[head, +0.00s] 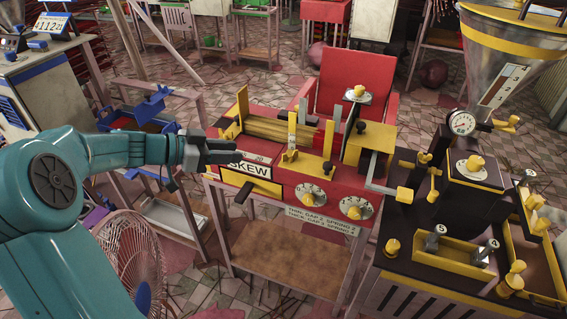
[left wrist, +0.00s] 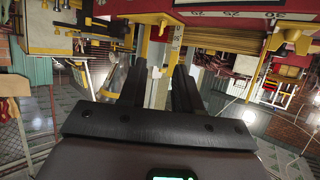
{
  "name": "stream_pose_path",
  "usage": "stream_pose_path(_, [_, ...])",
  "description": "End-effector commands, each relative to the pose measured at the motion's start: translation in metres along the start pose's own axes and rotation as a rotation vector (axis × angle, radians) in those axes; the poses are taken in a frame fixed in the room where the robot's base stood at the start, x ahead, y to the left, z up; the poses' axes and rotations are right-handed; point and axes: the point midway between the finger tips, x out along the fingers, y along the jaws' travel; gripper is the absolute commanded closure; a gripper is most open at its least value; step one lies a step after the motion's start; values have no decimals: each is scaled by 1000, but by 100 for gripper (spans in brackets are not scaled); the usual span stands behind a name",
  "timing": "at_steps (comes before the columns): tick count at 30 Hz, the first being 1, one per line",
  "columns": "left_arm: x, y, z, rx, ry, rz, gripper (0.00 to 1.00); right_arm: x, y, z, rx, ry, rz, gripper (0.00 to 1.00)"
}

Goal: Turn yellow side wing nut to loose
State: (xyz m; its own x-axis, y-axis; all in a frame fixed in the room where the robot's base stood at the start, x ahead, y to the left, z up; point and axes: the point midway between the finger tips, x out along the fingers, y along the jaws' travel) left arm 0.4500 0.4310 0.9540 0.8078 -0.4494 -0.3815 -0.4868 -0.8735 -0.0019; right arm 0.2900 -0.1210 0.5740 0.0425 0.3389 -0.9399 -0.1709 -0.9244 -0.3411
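The red machine (head: 300,197) with a white SKEW label stands at the centre of the head view. A small yellow forked piece that looks like a wing nut (head: 290,157) sits on its front upper edge, by a yellow upright. My left gripper (head: 238,151) is left of that piece, pointing right, just above the label and apart from the piece. In the left wrist view its two dark fingers (left wrist: 158,88) are spread. A yellow upright with a pale scale (left wrist: 177,40) shows between and beyond them; I cannot tell its depth. My right gripper is not in view.
A yellow-handled crank (head: 404,194) sticks out at the machine's right. A dark bench (head: 420,262) with a gauge (head: 462,123) and yellow knobs stands further right. A pink fan (head: 130,255) stands below my left arm. A red chair (head: 352,80) is behind the machine.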

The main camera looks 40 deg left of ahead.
Motion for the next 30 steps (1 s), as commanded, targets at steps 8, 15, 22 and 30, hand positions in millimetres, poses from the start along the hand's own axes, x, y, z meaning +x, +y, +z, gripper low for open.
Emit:
stream_pose_path(8, [49,1,-1,-2,-1,6,67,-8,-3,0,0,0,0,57])
stream_pose_path(15, [104,2,0,-3,-2,4,67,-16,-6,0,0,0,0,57])
stream_pose_path(22, [143,2,1,-2,-3,0,67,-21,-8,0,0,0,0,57])
stream_pose_path(30, [157,2,2,-1,-3,-2,67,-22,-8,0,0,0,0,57])
